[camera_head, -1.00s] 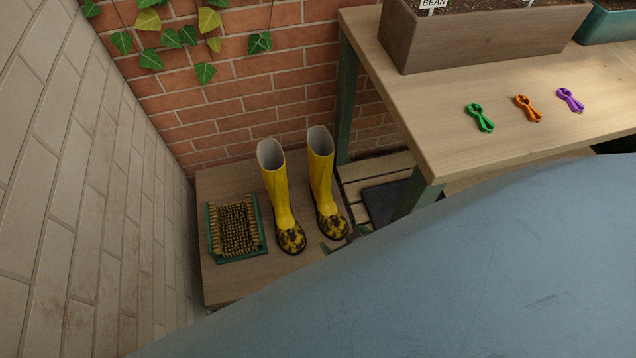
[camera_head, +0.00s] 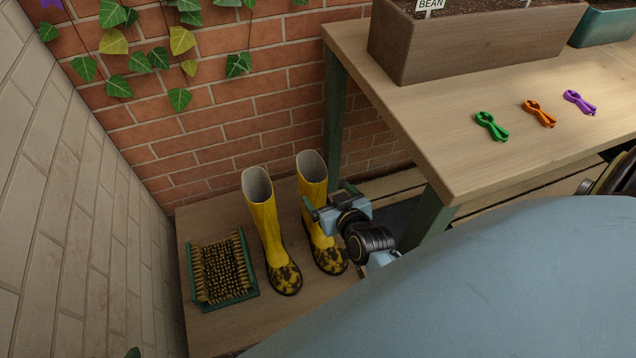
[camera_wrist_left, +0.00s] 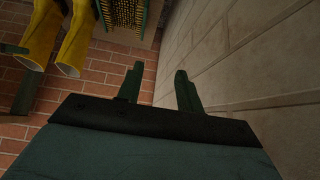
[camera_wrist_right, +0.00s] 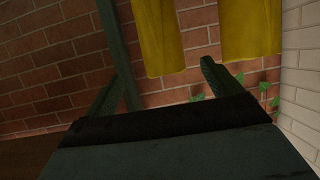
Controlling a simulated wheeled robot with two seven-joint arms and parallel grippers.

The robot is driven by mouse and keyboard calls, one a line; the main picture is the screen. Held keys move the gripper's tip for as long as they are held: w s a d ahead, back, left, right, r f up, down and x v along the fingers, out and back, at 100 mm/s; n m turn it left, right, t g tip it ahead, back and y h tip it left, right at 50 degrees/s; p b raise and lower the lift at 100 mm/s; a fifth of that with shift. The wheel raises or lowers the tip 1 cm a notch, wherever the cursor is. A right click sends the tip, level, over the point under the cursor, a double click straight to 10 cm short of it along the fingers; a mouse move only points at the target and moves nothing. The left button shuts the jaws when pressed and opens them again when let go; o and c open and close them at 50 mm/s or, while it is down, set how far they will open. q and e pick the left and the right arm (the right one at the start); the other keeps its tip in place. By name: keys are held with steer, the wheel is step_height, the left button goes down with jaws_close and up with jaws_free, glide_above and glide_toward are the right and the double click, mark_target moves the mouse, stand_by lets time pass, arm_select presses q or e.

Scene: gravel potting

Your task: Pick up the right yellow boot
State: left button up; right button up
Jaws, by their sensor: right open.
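The right yellow boot (camera_head: 313,180) stands upright on a low wooden platform, its dark patterned toe toward me. The left yellow boot (camera_head: 265,225) stands upright just left of it. My right gripper (camera_head: 327,202) is open at the right boot's shaft, coming from the right. In the right wrist view, the right boot's upper shaft (camera_wrist_right: 158,38) shows between the spread fingers (camera_wrist_right: 160,76), and the left boot (camera_wrist_right: 250,28) lies outside them. I cannot tell whether the fingers touch the boot. My left gripper (camera_wrist_left: 157,76) is open and empty, seen only in its wrist view.
A boot brush (camera_head: 222,270) in a green frame lies left of the boots. A wooden table (camera_head: 470,150) with a green leg (camera_head: 431,217) stands close on the right, bearing a planter (camera_head: 470,45) and coloured clips (camera_head: 540,113). Brick and pale walls close the corner.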

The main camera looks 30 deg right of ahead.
mark_target(321, 188)
steer(key=shift+b+x, duration=0.45)
steer(key=shift+x, duration=0.75)
steer(key=shift+w+f, duration=0.2)
steer(key=shift+w, duration=0.15)
steer(key=shift+b+x, duration=0.9)
steer(key=shift+x, duration=0.05)
steer(key=b+x, duration=0.1)
steer(key=x, duration=0.1)
steer(key=shift+w+b, duration=0.25)
steer(key=shift+b, duration=0.05)
arm_select(q)
steer(key=w+d+r+t+h, duration=0.2)
steer(key=w+r+t, duration=0.1)
steer(key=r+t, duration=0.3)
steer(key=w+d+r+t+h, duration=0.2)
steer(key=r+t, duration=0.4)
steer(key=r, duration=0.4)
steer(key=shift+w+d+r+m, duration=0.15)
steer(key=shift+w+d+m, duration=0.4)
steer(key=shift+w, duration=0.7)
arm_select(e)
steer(key=shift+w+f, duration=0.1)
steer(key=shift+w, duration=0.1)
arm_select(q)
steer(key=shift+d, duration=0.15)
arm_select(e)
jaws_close()
steer(key=shift+w, duration=0.1)
